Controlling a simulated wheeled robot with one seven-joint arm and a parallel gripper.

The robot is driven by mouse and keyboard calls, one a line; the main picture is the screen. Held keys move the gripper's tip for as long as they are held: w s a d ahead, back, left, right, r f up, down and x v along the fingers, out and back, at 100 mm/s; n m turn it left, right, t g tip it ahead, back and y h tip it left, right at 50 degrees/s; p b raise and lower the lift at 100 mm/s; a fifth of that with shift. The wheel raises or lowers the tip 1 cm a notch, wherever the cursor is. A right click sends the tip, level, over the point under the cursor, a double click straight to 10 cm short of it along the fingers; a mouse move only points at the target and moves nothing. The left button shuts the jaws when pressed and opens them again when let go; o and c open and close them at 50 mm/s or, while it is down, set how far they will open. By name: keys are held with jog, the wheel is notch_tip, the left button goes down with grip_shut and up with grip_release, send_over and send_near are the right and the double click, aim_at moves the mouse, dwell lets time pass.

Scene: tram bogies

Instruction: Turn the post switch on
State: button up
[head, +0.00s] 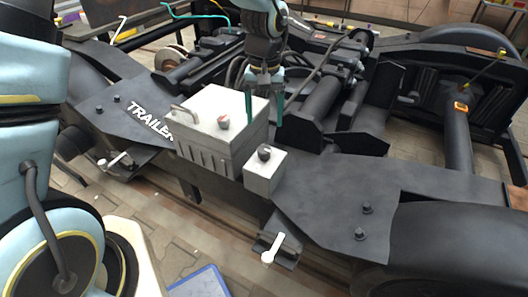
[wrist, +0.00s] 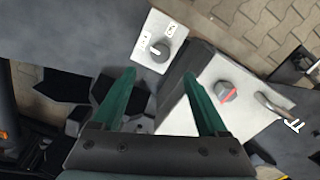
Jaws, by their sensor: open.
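Two boxes with knobs stand on the dark bogie frame. The small light-grey box (head: 263,174) carries a dark round knob (head: 264,153), probably the post switch. In the wrist view this knob (wrist: 160,52) sits on a pale plate with two small labels, too small to read surely; which one it points at I cannot tell. The larger grey box (head: 205,135) beside it has a grey knob with a red mark (wrist: 226,92). My gripper (head: 265,106) is open and empty, its green fingers above and behind the boxes, apart from the small knob.
The larger box has a bar handle (head: 184,114) on top, which rises beside its knob. White-handled levers (head: 273,247) (head: 120,160) stick out low along the frame's near side. Dark beams and hoses crowd the space behind the boxes.

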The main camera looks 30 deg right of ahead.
aim_at(264, 149)
notch_tip(264, 149, down, 10)
jog(key=shift+f, duration=0.15)
dwell(0.3)
grip_shut()
dwell(0.5)
